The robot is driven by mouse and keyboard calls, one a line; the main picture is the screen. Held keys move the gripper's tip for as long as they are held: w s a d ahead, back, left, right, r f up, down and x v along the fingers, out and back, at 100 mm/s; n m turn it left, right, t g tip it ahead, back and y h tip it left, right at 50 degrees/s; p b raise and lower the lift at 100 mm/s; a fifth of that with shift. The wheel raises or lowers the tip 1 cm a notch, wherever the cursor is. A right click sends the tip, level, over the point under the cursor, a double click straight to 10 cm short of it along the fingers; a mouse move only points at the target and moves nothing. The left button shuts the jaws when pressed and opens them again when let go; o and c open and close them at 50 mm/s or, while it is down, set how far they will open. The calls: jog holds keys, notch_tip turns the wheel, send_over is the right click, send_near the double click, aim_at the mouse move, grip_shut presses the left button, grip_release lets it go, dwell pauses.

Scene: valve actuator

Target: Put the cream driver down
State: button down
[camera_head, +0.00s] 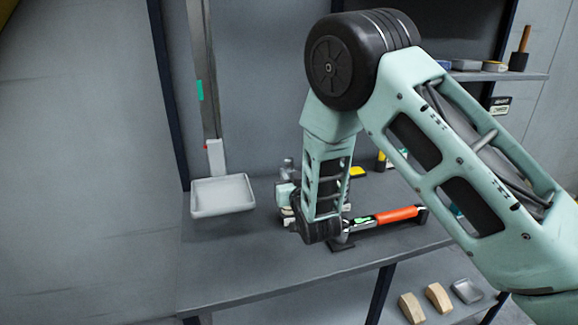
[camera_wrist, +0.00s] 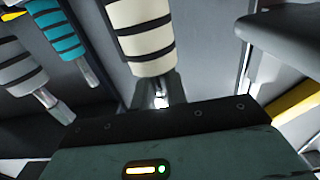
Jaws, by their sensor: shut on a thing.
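The cream driver (camera_wrist: 143,35), with black bands around its handle, stands out at the top centre of the wrist view. My gripper (camera_wrist: 158,92) is shut on the driver's metal part just below the handle. A teal driver (camera_wrist: 57,30) and a grey driver (camera_wrist: 22,68) are to its left, apart from my gripper. In the head view my arm hides most of my gripper and the cream driver. I cannot tell there whether the driver touches any support.
A pale tray (camera_head: 222,196) sits at the bench's (camera_head: 235,262) left. An orange-handled tool (camera_head: 390,215) lies right of my wrist. A yellow item (camera_head: 358,172) is behind. Wooden blocks (camera_head: 438,296) lie on the lower shelf. The bench's front left is clear.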

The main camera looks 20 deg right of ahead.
dwell(0.4)
jog(key=c, duration=1.4)
grip_release()
jog(key=shift+f, duration=0.15)
jog(key=shift+s, duration=0.15)
jog(key=s+b, duration=0.3)
jog(key=s, duration=0.8)
jog(key=s+a+f+n+g+y, duration=0.2)
jog(key=s+a+n+g+y, duration=0.15)
jog(key=s+a+g, duration=0.75)
jog(key=s+d+r+n+g+h, duration=0.1)
jog(key=s+d+r+n+g, duration=0.1)
jog(key=s, duration=0.8)
jog(key=s+d+r+n+g+h, duration=0.1)
jog(key=s+g, duration=0.4)
jog(key=s, duration=0.5)
jog(key=shift+s+d+r+n+h, duration=0.15)
jog(key=shift+d+r+n+h, duration=0.3)
jog(key=shift+d, duration=0.45)
jog(key=shift+f, duration=0.1)
